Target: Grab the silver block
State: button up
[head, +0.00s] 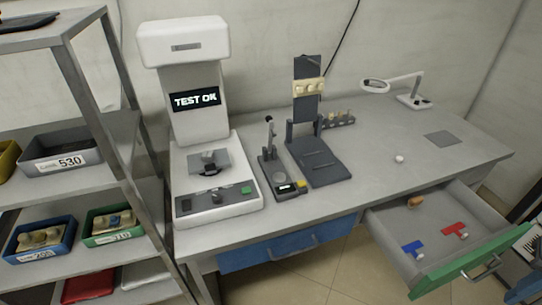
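A white test machine (187,60) stands at the left end of the bench, and its screen (195,99) reads "TEST OK". A small grey metallic piece (209,158) with a dark part at its front sits on the machine's work area. It may be the silver block, but it is too small to tell for certain. No other clearly silver block shows. My gripper is not in view.
A metal rack (115,150) with labelled bins stands at left. A small lever device (279,178) and a dark fixture (318,160) stand right of the machine. A green-fronted drawer (470,262) is open at lower right, holding small coloured parts. A magnifier lamp (413,101) stands at the back.

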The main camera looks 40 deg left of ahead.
aim_at(208, 155)
jog(key=u, duration=2.25)
jog(key=i, duration=1)
jog(key=u, duration=0.15)
